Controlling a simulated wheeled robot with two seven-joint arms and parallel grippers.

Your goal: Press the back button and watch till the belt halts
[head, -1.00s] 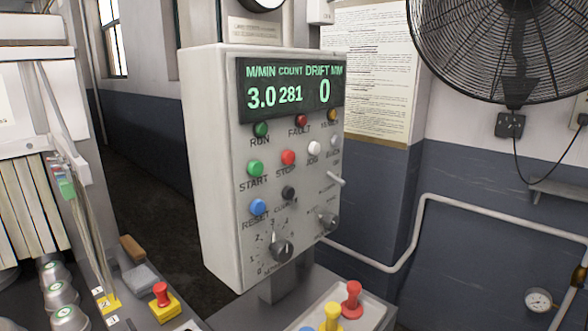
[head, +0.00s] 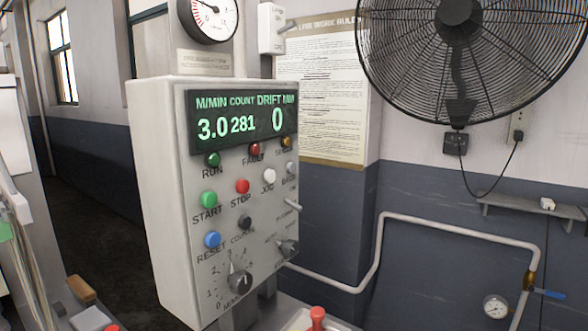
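The control panel (head: 150,200) is a pale grey box on a post, left of centre. Its small grey back button (head: 291,168) sits near the right edge, right of the white jog button (head: 268,176); its label is small and hard to read. The display (head: 243,122) reads 3.0 M/MIN, count 281 and drift 0. The green run lamp (head: 213,159) is at the upper left of the face. I cannot make out the belt in this view. Neither of my grippers is in view, and nothing touches the panel.
Start (head: 208,199), stop (head: 242,186) and reset (head: 212,239) buttons crowd the panel face, with a dial (head: 239,281) below. A toggle lever (head: 293,204) sticks out under the back button. A large fan (head: 459,42) hangs at the upper right.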

